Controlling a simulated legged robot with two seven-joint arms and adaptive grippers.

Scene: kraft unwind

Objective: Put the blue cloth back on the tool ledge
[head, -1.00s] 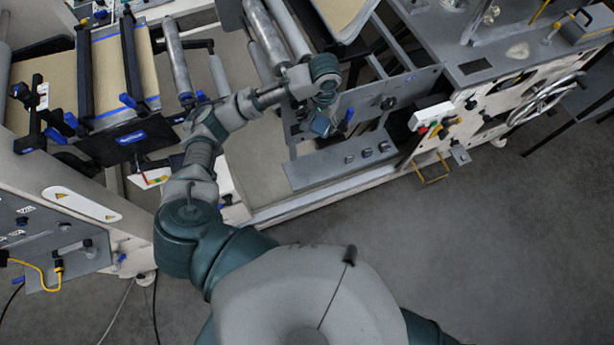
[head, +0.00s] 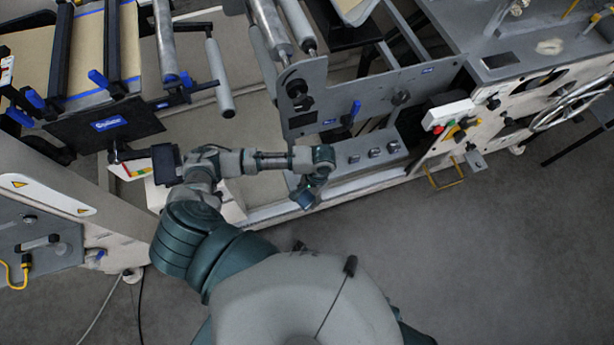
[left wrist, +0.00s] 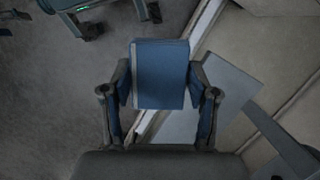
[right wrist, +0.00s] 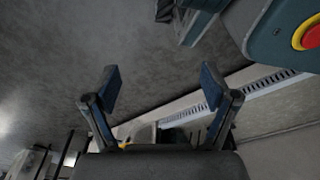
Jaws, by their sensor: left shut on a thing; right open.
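My left gripper (head: 307,196) is at the end of the forearm, in front of the machine's low front rail. In the left wrist view, this gripper (left wrist: 160,88) is shut on the blue cloth (left wrist: 160,72), a flat folded square held between both fingers. In the head view the cloth is too small to tell from the gripper. A grey ledge (head: 395,158) with several small knob-like pieces runs along the machine, partly behind my forearm; I cannot tell if it is the tool ledge. My right gripper (right wrist: 160,88) is open and empty; the head view does not show it.
Metal rollers (head: 268,30) and an upright grey plate (head: 330,95) with a blue handle (head: 354,112) stand behind the ledge. A control box (head: 447,115) with coloured buttons and a yellow bracket (head: 443,173) are to the right.

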